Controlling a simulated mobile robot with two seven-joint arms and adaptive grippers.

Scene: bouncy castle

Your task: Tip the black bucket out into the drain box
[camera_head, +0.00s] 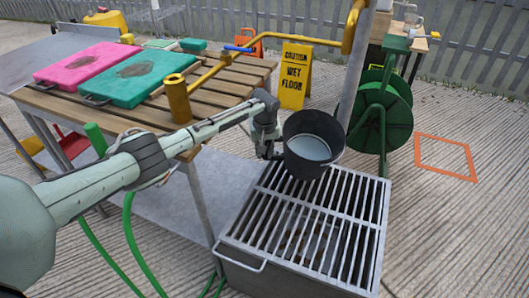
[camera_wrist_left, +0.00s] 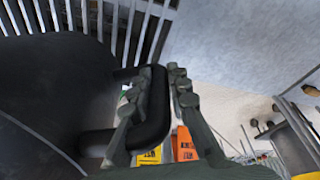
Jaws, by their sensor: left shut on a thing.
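The black bucket (camera_head: 325,140) hangs above the back part of the drain box, roughly upright with its open top facing me. Pale grey liquid shows inside it. My left gripper (camera_head: 270,145) is at the bucket's left side. In the left wrist view the fingers of my left gripper (camera_wrist_left: 155,105) are shut around the black handle on the bucket's side (camera_wrist_left: 50,95). The drain box (camera_head: 300,230) stands on the ground with a metal bar grate on top and a handle at its front left. My right gripper is not in view.
A slatted wooden table (camera_head: 225,85) at the left holds a pink board (camera_head: 75,62) and a green board (camera_head: 135,72). A yellow wet floor sign (camera_head: 295,75) and a green hose reel (camera_head: 383,112) stand behind the bucket. A green hose (camera_head: 135,250) runs at the lower left.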

